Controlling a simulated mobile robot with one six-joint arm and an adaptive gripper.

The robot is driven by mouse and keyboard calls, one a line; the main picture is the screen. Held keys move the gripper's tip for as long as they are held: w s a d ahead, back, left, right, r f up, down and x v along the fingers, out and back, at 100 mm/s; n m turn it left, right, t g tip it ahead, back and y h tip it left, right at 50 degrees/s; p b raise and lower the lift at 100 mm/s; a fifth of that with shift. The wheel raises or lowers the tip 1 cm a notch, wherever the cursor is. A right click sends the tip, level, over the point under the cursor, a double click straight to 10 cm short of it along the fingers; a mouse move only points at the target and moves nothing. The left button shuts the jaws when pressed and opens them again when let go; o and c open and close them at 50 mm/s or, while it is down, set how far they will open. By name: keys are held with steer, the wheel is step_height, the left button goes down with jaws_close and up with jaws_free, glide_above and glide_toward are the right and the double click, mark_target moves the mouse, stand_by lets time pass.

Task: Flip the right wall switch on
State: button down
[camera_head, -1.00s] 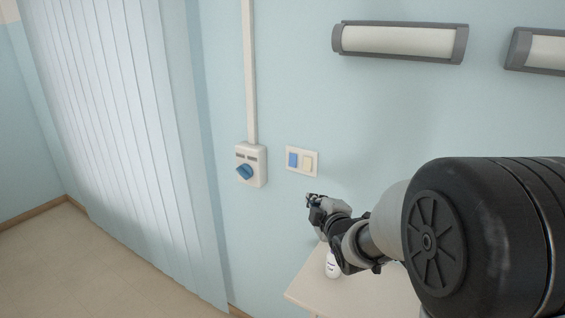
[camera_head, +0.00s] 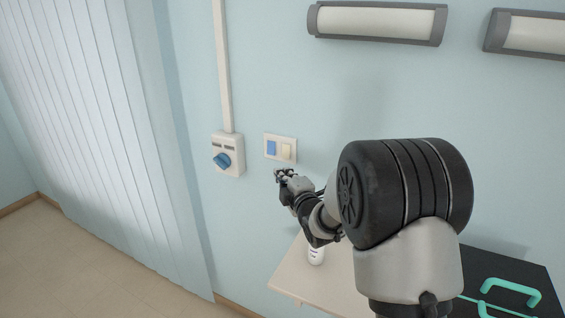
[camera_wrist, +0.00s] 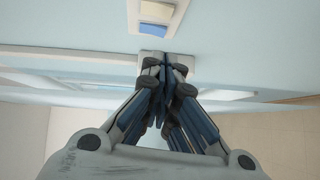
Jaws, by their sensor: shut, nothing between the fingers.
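A white switch plate (camera_head: 280,158) on the blue wall holds two rockers side by side. The left rocker is blue (camera_head: 271,148) and the right rocker is cream (camera_head: 287,152). The blue rocker also shows in the wrist view (camera_wrist: 150,33), with the cream rocker (camera_wrist: 157,12) beyond it near the top edge. My gripper (camera_head: 280,174) is shut and empty, just below the plate in the head view. In the wrist view my gripper (camera_wrist: 165,60) has its fingertips together, apart from the rockers in the picture. Whether the tips touch the wall cannot be told.
A white box with a blue knob (camera_head: 222,160) is on the wall left of the plate. A table (camera_head: 300,277) with a white bottle (camera_head: 316,256) stands below my arm. A black surface with green handles (camera_head: 510,290) is at the right. Wall lamps hang above.

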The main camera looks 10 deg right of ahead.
mark_target(286, 151)
steer(key=w, duration=0.6)
steer(key=w+d+f, duration=0.1)
steer(key=w, duration=0.3)
steer(key=shift+d, duration=0.1)
steer(key=shift+f+b, duration=0.15)
steer(key=shift+b, duration=0.35)
